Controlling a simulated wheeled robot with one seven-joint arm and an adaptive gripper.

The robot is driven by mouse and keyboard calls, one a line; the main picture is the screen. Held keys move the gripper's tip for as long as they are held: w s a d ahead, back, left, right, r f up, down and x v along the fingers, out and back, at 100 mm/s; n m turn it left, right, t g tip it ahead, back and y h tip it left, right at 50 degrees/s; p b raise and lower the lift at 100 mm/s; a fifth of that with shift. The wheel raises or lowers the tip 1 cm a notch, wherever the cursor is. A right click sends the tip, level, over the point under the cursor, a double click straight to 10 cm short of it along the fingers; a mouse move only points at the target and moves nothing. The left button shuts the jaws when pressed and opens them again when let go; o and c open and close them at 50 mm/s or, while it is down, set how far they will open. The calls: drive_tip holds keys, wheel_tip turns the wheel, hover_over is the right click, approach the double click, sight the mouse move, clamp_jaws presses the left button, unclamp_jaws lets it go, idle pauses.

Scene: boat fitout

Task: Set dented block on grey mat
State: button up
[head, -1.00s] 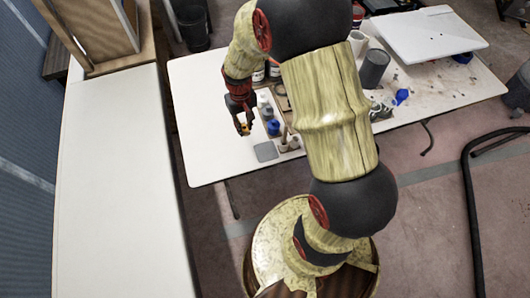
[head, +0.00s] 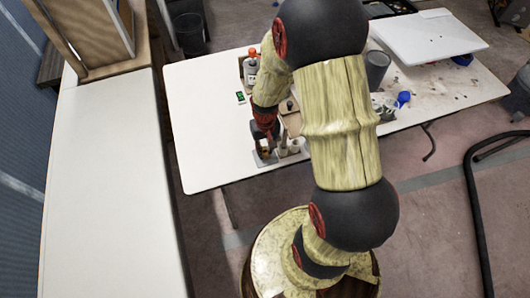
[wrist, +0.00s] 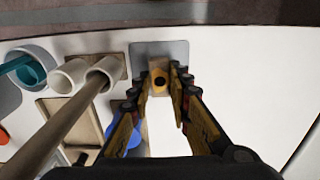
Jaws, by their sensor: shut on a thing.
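The dented block (wrist: 160,68), pale tan with a dark round dent in a yellowish face, is between the fingers of my gripper (wrist: 166,76) in the wrist view. My gripper is shut on it. The grey mat (wrist: 180,49) lies just beyond and partly behind the block in the wrist view. In the head view my gripper (head: 266,146) is over the mat (head: 260,162) near the table's front edge and covers most of it. I cannot tell whether the block touches the mat.
Pale cups (wrist: 68,76) stand beside the mat, one with a wooden rod in it. A blue object (wrist: 122,138) and a teal-handled cup (wrist: 28,68) are close by. In the head view, a red-capped bottle (head: 251,70) stands farther back. The white table's left part (head: 205,130) is clear.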

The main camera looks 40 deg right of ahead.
drive_tip(key=shift+f, duration=0.6)
drive_tip(key=shift+f, duration=0.15)
drive_tip(key=o, duration=0.8)
wheel_tip(320, 180, up, 12)
drive_tip(key=p, duration=0.4)
wheel_tip(320, 180, up, 15)
drive_tip(key=n+t, duration=0.1)
drive_tip(key=t, duration=0.2)
hover_over(265, 152)
drive_tip(key=s+a, duration=0.2)
drive_tip(key=a, duration=0.4)
drive_tip(key=s+a+r+t, duration=0.1)
drive_tip(key=s+a+r, duration=0.1)
drive_tip(key=s+r, duration=0.1)
drive_tip(key=s+a+r+n, duration=0.1)
drive_tip(key=s+a+r, duration=0.1)
drive_tip(key=r, duration=0.3)
drive_tip(key=s+a+r+n+t, duration=0.1)
drive_tip(key=s+a+r, duration=0.1)
drive_tip(key=s+r, duration=0.2)
drive_tip(key=shift+s+a+t, duration=0.1)
drive_tip(key=shift+s+t, duration=0.2)
drive_tip(key=shift+s, duration=0.3)
